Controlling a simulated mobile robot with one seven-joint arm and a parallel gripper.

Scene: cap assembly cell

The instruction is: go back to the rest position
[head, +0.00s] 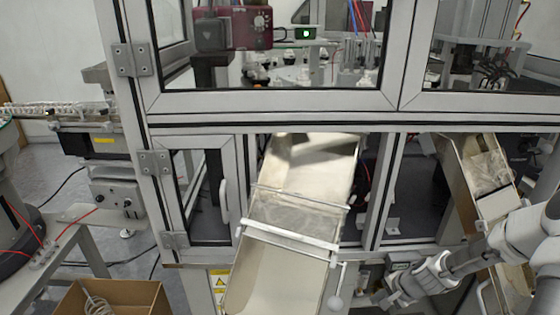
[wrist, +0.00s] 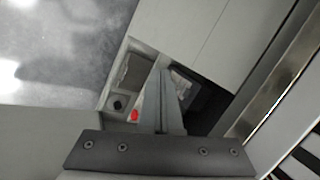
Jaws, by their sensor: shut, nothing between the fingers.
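My gripper (head: 385,297) is at the lower right in the head view, at the end of my arm, which reaches in from the right edge. It is low in front of the cell, right of the wide metal chute (head: 278,275). In the wrist view my gripper (wrist: 161,75) shows its fingers together, with nothing between them. Past the fingers is a small control panel (wrist: 120,91) with a red button (wrist: 134,115) and a dark knob. I cannot tell how far the fingertips are from it.
A second chute (head: 463,195) stands at the right, partly behind my arm. A lever with a round knob (head: 335,302) hangs beside the wide chute, left of my gripper. A cardboard box (head: 140,298) is at the lower left. The framed cell (head: 270,119) fills the middle.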

